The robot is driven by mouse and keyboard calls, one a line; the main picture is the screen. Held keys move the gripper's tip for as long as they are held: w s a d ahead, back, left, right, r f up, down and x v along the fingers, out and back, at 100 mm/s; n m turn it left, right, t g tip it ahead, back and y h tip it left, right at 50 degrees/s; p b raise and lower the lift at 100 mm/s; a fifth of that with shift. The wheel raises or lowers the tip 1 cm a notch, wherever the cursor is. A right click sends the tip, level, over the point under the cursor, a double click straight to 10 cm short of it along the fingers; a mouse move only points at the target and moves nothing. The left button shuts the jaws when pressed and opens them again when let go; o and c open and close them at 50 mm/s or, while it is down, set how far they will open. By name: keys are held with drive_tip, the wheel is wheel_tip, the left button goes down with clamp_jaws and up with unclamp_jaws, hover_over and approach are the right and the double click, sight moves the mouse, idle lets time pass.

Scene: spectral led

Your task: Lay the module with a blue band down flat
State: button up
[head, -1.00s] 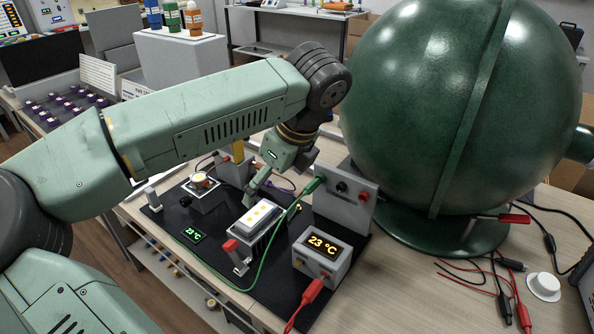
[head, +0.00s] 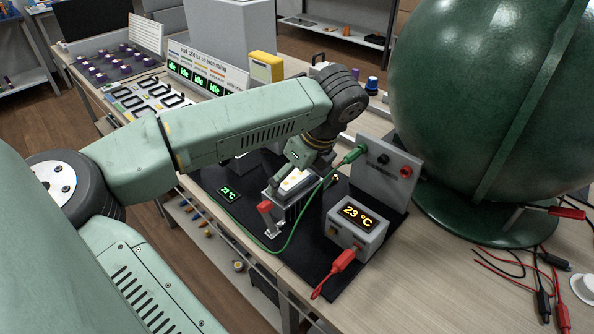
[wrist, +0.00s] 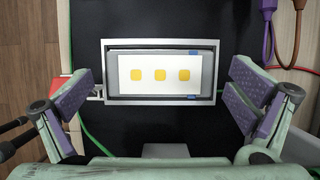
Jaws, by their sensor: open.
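The module (head: 296,181) is a pale slab with a white face and yellow squares. In the wrist view the module (wrist: 160,61) lies face up inside a light rectangular frame (wrist: 103,72). Small blue marks show at its upper and lower edges, right of centre; the rest of any band is hidden. My gripper (wrist: 160,82) is open, with one purple-padded finger on each side of the frame, apart from the module. In the head view my gripper (head: 301,158) is just behind and above the module, hiding its far part.
The frame stands on a black mat (head: 237,212) with a red clamp (head: 264,207) at its side. A green cable (head: 291,235) loops in front. A 23 °C display box (head: 356,226) and a grey socket panel (head: 383,170) stand to the right, near a large green sphere (head: 470,90).

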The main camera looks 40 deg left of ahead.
drive_tip(key=c, duration=1.2)
idle(0.3)
